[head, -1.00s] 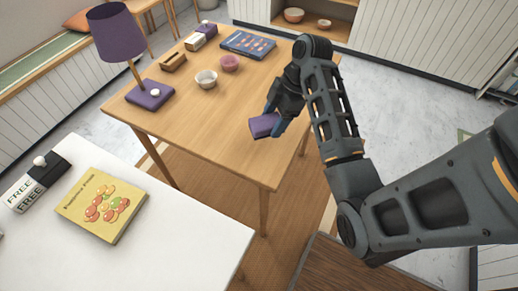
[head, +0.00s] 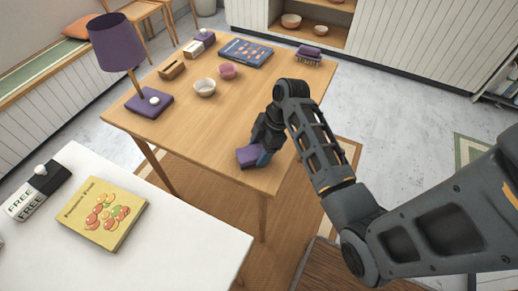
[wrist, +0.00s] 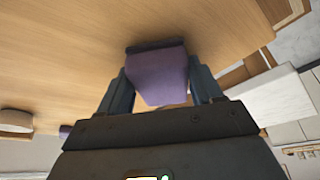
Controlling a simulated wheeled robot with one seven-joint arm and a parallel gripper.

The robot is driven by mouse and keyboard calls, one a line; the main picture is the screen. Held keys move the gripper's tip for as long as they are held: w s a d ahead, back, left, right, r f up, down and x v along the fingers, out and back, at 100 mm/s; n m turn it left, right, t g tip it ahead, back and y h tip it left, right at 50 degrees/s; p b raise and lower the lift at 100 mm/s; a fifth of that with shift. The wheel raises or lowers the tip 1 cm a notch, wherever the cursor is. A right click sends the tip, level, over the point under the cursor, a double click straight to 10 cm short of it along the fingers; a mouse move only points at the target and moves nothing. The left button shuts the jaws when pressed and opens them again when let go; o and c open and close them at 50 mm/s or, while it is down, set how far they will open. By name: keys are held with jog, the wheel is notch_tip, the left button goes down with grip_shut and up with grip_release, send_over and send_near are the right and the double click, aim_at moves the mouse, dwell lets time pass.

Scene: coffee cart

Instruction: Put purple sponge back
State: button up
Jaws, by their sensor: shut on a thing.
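The purple sponge (head: 247,157) is held in my gripper (head: 256,158) near the front right corner of the wooden table. In the wrist view the sponge (wrist: 158,78) sits between the two fingers of my gripper (wrist: 158,90), with a dark layer along its far edge. The fingers are shut on its sides. It is over the tabletop; I cannot tell whether it touches the wood. A small dark rack (head: 307,61) with purple on top stands at the back right of the table.
The wooden table (head: 185,128) also holds a purple lamp (head: 118,45), a white bowl (head: 204,87), a pink bowl (head: 228,71), a blue book (head: 246,52) and a wooden block (head: 171,68). A white table (head: 150,225) with a yellow book (head: 102,212) is nearer. The table's middle is clear.

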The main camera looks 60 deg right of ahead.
jog(key=shift+f, duration=0.2)
jog(key=o, duration=1)
jog(key=shift+r, duration=0.1)
jog(key=shift+p+v, duration=1.2)
jog(key=shift+v, duration=4.95)
